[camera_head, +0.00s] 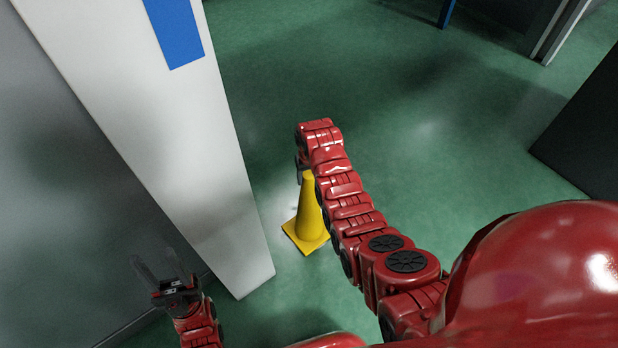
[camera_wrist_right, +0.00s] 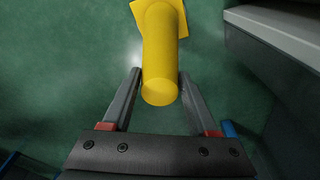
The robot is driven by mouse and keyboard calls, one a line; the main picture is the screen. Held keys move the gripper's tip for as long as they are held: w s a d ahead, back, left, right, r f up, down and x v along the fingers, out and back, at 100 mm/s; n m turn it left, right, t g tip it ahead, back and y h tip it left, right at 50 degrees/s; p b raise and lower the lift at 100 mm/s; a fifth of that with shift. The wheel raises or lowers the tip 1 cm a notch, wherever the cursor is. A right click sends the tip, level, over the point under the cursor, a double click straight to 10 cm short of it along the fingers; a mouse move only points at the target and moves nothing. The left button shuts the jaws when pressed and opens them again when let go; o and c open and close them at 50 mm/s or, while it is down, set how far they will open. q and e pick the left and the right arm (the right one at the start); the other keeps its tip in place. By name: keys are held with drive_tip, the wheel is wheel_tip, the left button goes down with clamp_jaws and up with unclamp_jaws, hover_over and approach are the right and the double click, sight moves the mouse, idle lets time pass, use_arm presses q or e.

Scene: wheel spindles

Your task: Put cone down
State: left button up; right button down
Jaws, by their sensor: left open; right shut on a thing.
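A yellow cone (camera_head: 309,214) with a square base is upright beside the white pillar in the head view. My right gripper (camera_head: 303,172) is at the cone's top, partly hidden behind my right arm. In the right wrist view the cone (camera_wrist_right: 160,55) stands between the two fingers of my right gripper (camera_wrist_right: 161,84), which are shut on its narrow top end. I cannot tell for certain whether the base touches the floor. My left gripper (camera_head: 158,268) is open and empty at the lower left, in front of the wall.
A white pillar (camera_head: 165,130) with a blue panel (camera_head: 176,32) stands just left of the cone. Green floor (camera_head: 430,130) is free to the right and beyond. A dark block (camera_head: 585,140) stands at the far right, and a door frame (camera_head: 562,28) is at the back.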

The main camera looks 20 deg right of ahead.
drive_tip(key=shift+c, duration=0.8)
unclamp_jaws()
